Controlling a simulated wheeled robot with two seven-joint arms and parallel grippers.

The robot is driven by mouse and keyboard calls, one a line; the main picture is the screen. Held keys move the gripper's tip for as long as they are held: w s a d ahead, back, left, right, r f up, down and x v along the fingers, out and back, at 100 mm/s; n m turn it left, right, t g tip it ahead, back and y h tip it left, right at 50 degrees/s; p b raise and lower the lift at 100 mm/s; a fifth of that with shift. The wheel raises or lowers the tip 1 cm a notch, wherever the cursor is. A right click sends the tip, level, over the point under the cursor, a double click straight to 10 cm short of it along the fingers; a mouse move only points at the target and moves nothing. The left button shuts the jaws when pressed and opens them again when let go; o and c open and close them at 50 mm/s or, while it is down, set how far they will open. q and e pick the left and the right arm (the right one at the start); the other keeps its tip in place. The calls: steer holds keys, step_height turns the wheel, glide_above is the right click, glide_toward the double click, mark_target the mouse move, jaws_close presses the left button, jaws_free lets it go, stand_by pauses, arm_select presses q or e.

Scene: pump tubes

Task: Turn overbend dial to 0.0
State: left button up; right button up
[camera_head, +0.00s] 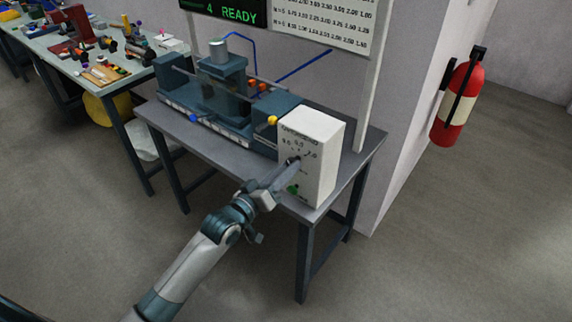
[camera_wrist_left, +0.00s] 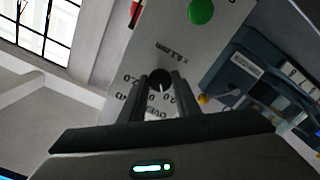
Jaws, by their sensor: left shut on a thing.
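The overbend dial is a small black knob (camera_wrist_left: 160,80) with a white pointer mark, on the front face of a white control box (camera_head: 318,150). Numbers and lettering are printed around it; they appear upside down in the left wrist view and are only partly readable. My left gripper (camera_head: 292,164) reaches the box from the lower left and is shut on the dial. In the left wrist view its two dark fingers (camera_wrist_left: 161,88) sit on either side of the knob. The exact pointer reading cannot be told. My right gripper is not in view.
A green button (camera_wrist_left: 201,11) sits on the same face, below the dial in the head view. The blue-grey bending machine (camera_head: 222,95) stands beside the box on the table (camera_head: 190,143). A fire extinguisher (camera_head: 457,105) hangs on the right wall. Floor in front is clear.

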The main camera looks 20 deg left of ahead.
arm_select(q)
steer(key=shift+r+n+p, duration=0.1)
steer(key=shift+n+p, duration=0.25)
steer(key=shift+n, duration=0.35)
steer(key=o, duration=1)
steer(key=shift+o, duration=0.2)
steer(key=shift+s, duration=0.1)
steer(key=b+v, duration=0.4)
steer(key=v, duration=1.3)
steer(key=shift+a, duration=0.1)
